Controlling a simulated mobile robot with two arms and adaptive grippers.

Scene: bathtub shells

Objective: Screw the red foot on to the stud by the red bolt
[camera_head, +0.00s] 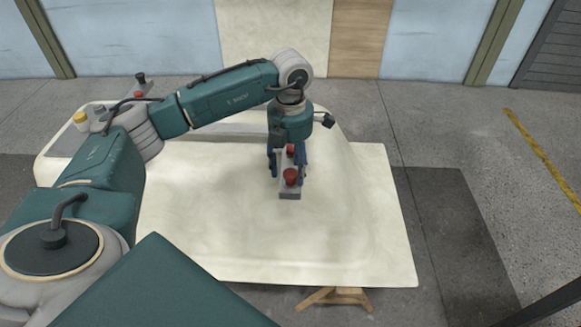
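My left gripper (287,166) points straight down over the middle of the cream sheet-like surface. Its two blue fingers stand apart, one on each side of a narrow grey block (289,196). I see a gap between the fingers and the near red piece. I cannot make out the stud or which piece is the red bolt. My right gripper is out of view.
The cream surface (220,245) is mostly clear around the block. A wooden trestle foot (336,297) shows below its front edge. At the back left are a yellow-topped piece (80,118) and a dark upright piece with red (140,82). My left arm crosses over the left side.

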